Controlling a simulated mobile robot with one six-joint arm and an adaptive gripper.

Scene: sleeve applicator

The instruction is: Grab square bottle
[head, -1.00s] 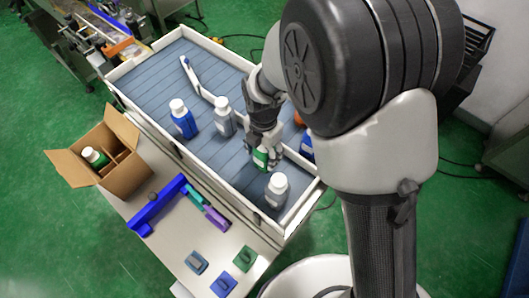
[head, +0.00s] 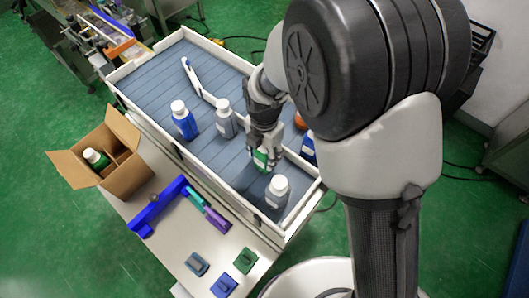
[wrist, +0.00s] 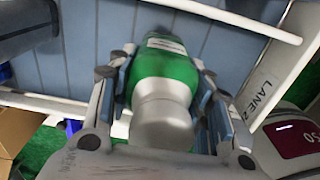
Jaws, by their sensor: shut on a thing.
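A green bottle with a pale cap (head: 261,158) stands in the near right part of the blue-grey slatted tray in the head view. My gripper (head: 264,150) reaches down over it, and its fingers cover part of the bottle. In the wrist view the green bottle (wrist: 166,72) lies between both finger pairs, with its grey-white cap toward the palm. My gripper (wrist: 165,95) is shut on it. The bottle's lower end is partly out of clear view, and I cannot tell whether its body is square.
A grey bottle (head: 277,190) stands close by, nearer the tray's front wall. Another grey bottle (head: 226,120) and a blue bottle (head: 184,121) stand to the left. A cardboard box (head: 123,175) holds a green bottle (head: 95,158).

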